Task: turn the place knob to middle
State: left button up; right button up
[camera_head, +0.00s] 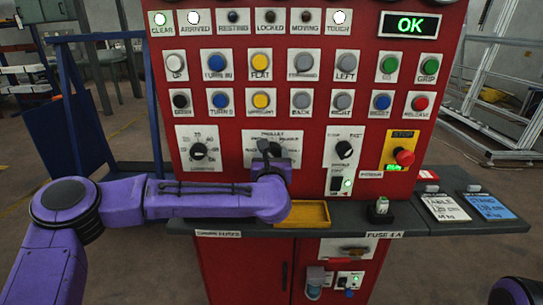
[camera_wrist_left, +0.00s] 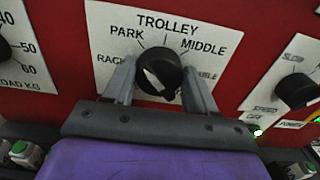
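The place knob is the black dial (camera_wrist_left: 160,72) on the white TROLLEY plate (camera_wrist_left: 118,16), with PARK at its upper left and MIDDLE at its upper right. A white mark shows on its face; I cannot tell surely which label it points to. In the head view the TROLLEY plate (camera_head: 291,138) is partly covered by my left gripper (camera_head: 268,148). In the left wrist view my left gripper (camera_wrist_left: 158,70) has its fingers apart, one on each side of the knob. Contact with the knob is unclear. My right gripper is out of view.
A load dial (camera_head: 198,150) is left of the plate and a speed knob (camera_head: 344,149) right of it. A red stop button (camera_head: 404,157) is further right. Below are a grey shelf (camera_head: 350,224) and a yellow tray (camera_head: 326,222). A green screen (camera_head: 410,24) reads OK.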

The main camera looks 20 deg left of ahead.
pick_arm(q)
jog(key=shift+m, duration=0.4)
jog(key=m, duration=0.2)
jog(key=shift+d+m, duration=0.1)
jog(key=shift+m, duration=0.3)
jog(key=m, duration=0.4)
jog(key=shift+d+m+p, duration=0.1)
jog(key=shift+m+p, duration=0.2)
jog(key=m+p, duration=0.1)
jog(key=m, duration=0.4)
jog(key=shift+f+p, duration=0.1)
jog(key=shift+p, duration=0.25)
jog(key=shift+f+m+p, duration=0.2)
jog(key=shift+m+p, duration=0.5)
jog(key=shift+m, duration=1.5)
jog(key=shift+d+f, duration=0.1)
jog(key=o, duration=1.1)
jog(key=shift+c, duration=0.2)
